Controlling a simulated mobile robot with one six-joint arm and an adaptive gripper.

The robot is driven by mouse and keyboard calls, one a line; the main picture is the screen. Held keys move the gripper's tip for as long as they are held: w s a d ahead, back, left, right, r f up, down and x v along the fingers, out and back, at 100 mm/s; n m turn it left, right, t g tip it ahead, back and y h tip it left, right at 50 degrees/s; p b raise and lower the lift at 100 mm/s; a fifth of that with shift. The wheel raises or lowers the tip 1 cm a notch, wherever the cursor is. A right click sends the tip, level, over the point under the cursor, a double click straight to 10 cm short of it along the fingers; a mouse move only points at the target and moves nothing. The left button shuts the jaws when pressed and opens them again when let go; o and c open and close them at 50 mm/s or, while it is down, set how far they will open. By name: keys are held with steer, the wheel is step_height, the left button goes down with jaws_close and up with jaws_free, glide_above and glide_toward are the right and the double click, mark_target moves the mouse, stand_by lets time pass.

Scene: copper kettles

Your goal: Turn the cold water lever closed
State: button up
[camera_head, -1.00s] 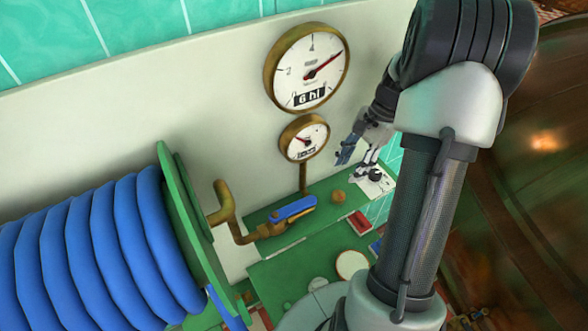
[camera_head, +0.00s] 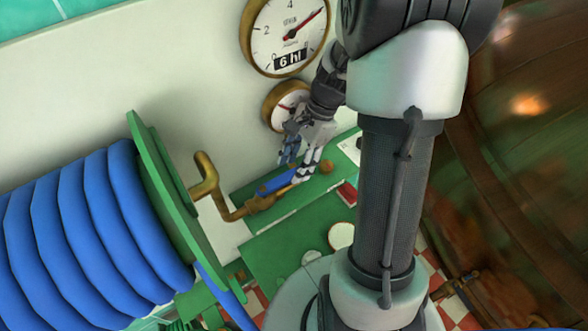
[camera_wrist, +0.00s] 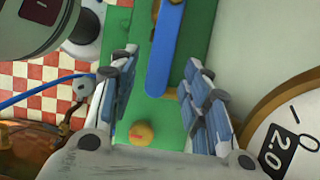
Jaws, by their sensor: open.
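The blue lever (camera_head: 276,181) sits on a brass tap and pipe (camera_head: 235,213) over a green bench. In the wrist view the long blue lever (camera_wrist: 167,45) runs down from the top, its rounded end between my gripper's two fingers. My gripper (camera_head: 296,163) is open at the lever's right end, with blue-padded fingers. In the wrist view my gripper (camera_wrist: 160,62) shows a gap on both sides of the lever, and I see no clear contact. My fingers hide part of the lever's right end in the head view.
A brass knob (camera_wrist: 142,133) lies below the lever's end in the wrist view. A large gauge (camera_head: 287,35) and a smaller gauge (camera_head: 286,105) are on the wall near my arm. A blue hose on a green reel (camera_head: 165,195) stands left, and a large copper kettle (camera_head: 530,150) right.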

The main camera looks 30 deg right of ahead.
steer(key=shift+x, duration=0.8)
steer(key=shift+c, duration=0.3)
jaws_close()
